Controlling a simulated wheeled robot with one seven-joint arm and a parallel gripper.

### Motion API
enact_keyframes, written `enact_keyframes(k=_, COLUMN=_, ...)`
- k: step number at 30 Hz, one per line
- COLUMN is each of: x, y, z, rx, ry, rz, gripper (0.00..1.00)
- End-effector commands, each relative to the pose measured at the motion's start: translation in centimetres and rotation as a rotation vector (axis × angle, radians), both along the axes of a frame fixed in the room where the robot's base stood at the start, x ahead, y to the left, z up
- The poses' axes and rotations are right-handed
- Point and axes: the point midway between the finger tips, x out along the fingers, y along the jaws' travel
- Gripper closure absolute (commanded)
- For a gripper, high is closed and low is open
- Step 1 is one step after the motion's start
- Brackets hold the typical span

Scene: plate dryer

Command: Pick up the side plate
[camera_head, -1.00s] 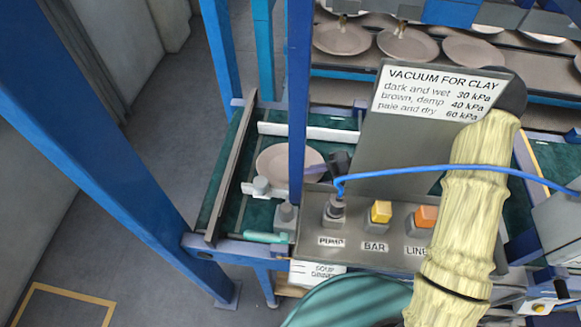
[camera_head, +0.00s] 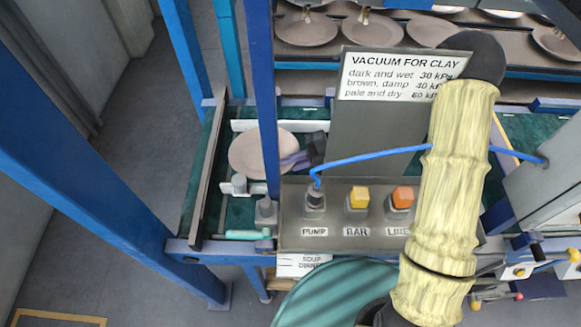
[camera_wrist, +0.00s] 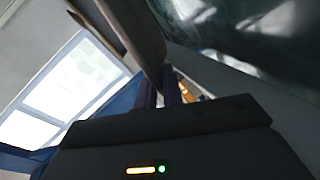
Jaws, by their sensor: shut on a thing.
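The side plate is a round, pinkish-tan plate (camera_head: 248,153) at the left of the head view, over the green bed behind the control panel. A blue post hides a strip of it. My gripper (camera_head: 296,158) comes from the right, its purplish fingers shut on the plate's right rim. In the wrist view the plate shows nearly edge-on as a brown-grey slab (camera_wrist: 138,32), and my fingers (camera_wrist: 168,88) meet its lower end. The plate's upper edge overlaps the white guide strip; its exact height above the bed is hard to tell.
A blue post (camera_head: 263,90) stands in front of the plate. A grey panel (camera_head: 345,232) with a vacuum sign (camera_head: 400,75) and knobs stands to the right. A blue hose (camera_head: 375,157) crosses above it. More plates (camera_head: 306,30) sit on racks behind.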

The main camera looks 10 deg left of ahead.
Motion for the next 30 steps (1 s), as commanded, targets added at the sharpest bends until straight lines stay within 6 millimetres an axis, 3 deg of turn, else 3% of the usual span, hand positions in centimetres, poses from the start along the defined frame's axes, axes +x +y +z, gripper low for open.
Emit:
enact_keyframes(k=9, x=0.0, y=0.1, z=8.5, rx=0.005, ry=-0.006, rz=0.003, gripper=1.0)
enact_keyframes(k=15, x=0.0, y=0.1, z=12.5, rx=0.004, ry=-0.003, rz=0.003, gripper=1.0)
enact_keyframes(k=21, x=-0.1, y=0.1, z=14.1, rx=0.003, ry=0.0, rz=0.003, gripper=1.0)
enact_keyframes(k=30, x=-0.1, y=0.1, z=14.2, rx=0.004, ry=0.001, rz=0.002, gripper=1.0)
